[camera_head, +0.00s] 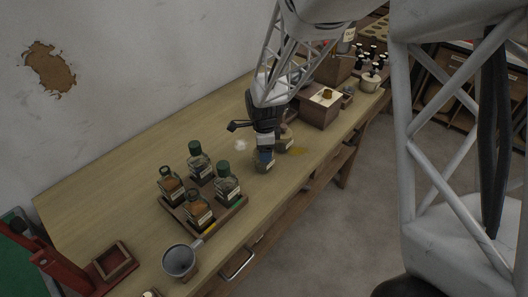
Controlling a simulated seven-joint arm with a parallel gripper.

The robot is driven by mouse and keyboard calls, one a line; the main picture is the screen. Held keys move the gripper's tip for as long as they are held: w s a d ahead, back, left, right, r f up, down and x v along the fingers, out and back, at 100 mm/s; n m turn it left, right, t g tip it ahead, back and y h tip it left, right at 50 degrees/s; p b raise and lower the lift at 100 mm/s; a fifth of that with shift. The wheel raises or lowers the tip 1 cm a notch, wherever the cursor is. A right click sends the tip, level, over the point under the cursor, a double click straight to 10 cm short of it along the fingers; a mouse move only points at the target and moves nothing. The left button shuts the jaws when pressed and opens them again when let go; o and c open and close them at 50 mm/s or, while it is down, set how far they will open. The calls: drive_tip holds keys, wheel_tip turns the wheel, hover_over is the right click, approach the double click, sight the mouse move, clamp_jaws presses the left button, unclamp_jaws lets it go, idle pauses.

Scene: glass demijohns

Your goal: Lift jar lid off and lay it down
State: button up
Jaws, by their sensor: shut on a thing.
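My gripper (265,147) points down at the middle of the table, over a small jar (263,164) with a dark blue part near its top. The fingers are shut at the jar's top, on what looks like its lid. The lid itself is mostly hidden by the fingers, so I cannot tell whether it is still seated on the jar. A second pale jar (286,143) stands just right of the gripper, partly behind it.
A grey funnel (180,261) lies near the front edge. A wooden box (319,111) stands behind right. A small yellow patch (299,151) lies right of the jars. The table's back left is clear.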

drive_tip(key=shift+c, duration=0.7)
drive_tip(key=shift+r, duration=1.2)
drive_tip(key=shift+r, duration=2.3)
drive_tip(key=shift+w, duration=0.15)
